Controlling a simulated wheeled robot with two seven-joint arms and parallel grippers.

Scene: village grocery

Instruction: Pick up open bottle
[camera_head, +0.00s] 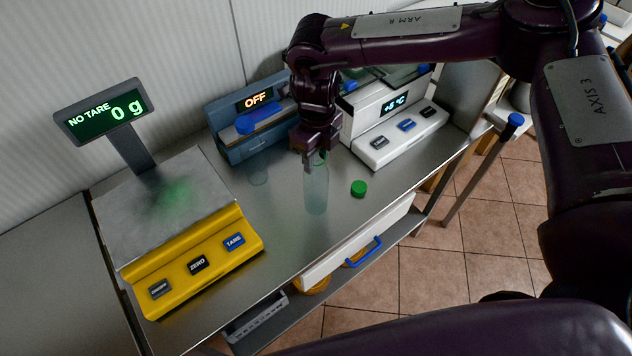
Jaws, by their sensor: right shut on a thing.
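A translucent pale bottle (316,192) is upright at the middle of the steel counter, with no cap seen on it. My right gripper (316,158) points down from above and is shut on the bottle's upper part. The fingers partly hide the bottle's neck. I cannot tell whether its base touches the counter. A green cap (358,188) lies on the counter just right of the bottle. My left gripper is not in view.
A yellow scale (190,262) reading "0 g" stands at left. A blue-grey device (238,150) showing "OFF" and a white device (378,150) with a temperature display stand behind. A faint clear round object (257,173) is left of the bottle. The front counter is clear.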

